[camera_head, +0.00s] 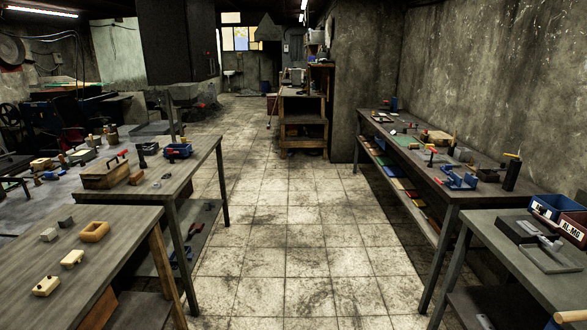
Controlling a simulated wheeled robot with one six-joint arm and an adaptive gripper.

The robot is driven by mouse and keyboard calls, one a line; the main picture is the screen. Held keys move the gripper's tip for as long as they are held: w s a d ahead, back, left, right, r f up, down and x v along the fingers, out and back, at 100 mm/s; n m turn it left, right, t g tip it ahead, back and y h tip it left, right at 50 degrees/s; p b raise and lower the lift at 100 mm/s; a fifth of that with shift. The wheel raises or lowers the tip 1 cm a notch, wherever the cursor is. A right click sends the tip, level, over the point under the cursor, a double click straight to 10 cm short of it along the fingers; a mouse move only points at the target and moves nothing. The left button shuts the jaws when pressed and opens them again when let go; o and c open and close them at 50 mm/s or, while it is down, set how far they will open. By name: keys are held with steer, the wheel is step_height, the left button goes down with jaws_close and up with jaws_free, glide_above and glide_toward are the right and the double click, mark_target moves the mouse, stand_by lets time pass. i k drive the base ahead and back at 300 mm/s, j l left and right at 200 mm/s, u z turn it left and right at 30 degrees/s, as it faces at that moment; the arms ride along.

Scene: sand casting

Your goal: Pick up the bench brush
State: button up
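I cannot make out the bench brush with certainty; the tools on the benches are small at this distance. Many small items lie on the right bench (438,190), the left middle bench (185,187) and the far left surface (50,200). A red-handled tool (119,155) rests by a wooden box (103,175) on the left middle bench. Another small red-handled tool (431,156) stands on the right bench. My gripper is not in view.
A tiled floor aisle (290,225) runs clear between the benches to a wooden shelf unit (303,120). A near left table (60,295) holds several blocks.

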mark_target(416, 146)
steer(key=i+j, duration=0.1)
steer(key=i, duration=1.75)
steer(key=j+u, duration=0.05)
steer(key=j, duration=0.05)
